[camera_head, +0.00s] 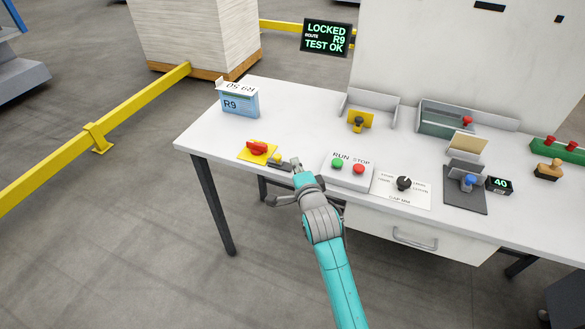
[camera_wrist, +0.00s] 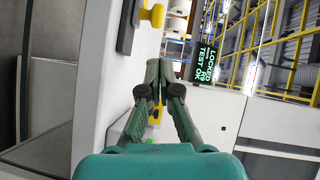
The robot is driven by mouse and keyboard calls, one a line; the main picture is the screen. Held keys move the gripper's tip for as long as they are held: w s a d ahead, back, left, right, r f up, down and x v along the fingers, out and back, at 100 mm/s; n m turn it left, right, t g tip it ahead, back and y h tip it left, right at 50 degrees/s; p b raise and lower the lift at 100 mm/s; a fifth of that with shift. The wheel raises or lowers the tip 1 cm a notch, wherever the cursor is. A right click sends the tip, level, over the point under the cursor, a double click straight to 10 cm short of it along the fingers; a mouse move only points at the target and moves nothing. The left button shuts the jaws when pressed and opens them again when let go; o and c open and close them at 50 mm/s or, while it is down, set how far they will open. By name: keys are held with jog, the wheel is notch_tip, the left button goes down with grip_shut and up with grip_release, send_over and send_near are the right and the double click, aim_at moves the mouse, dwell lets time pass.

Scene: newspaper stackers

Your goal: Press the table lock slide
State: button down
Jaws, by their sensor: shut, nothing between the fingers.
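The table lock slide appears to be the small dark grey piece with a yellow knob (camera_head: 277,158) near the table's front left edge. In the wrist view, a yellow knob (camera_wrist: 153,15) on a dark grey plate stands at the upper left, apart from the fingers. My gripper (camera_head: 296,163) is at the front edge of the table, just right of the slide, between it and the RUN/STOP box. In the wrist view my gripper (camera_wrist: 157,65) is shut and empty, with its fingertips together. The arm hides part of the table edge.
A red rotary switch on a yellow plate (camera_head: 257,150) sits left of the slide. The RUN/STOP box (camera_head: 348,172) and a dial plate (camera_head: 402,190) lie to the right. A blue R9 box (camera_head: 240,102) stands farther back. A display (camera_head: 326,37) reads LOCKED, R9, TEST OK.

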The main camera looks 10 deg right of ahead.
jog(key=s+r, duration=0.1)
jog(key=s, duration=0.9)
jog(key=shift+r, duration=0.2)
jog(key=s+d+f+n, duration=0.1)
jog(key=s+f+n, duration=0.35)
jog(key=s, duration=0.65)
jog(key=s+d+f+n, duration=0.1)
jog(key=s+f+n, duration=0.2)
jog(key=s+f, duration=0.55)
jog(key=s+r+n, duration=0.3)
jog(key=s+n, duration=0.1)
jog(key=s, duration=0.9)
jog(key=s+r+n+g, duration=0.1)
jog(key=s+r+n, duration=0.3)
jog(key=s, duration=0.8)
jog(key=shift+s+d+n, duration=0.3)
jog(key=shift+s+n, duration=0.05)
jog(key=shift+n, duration=0.1)
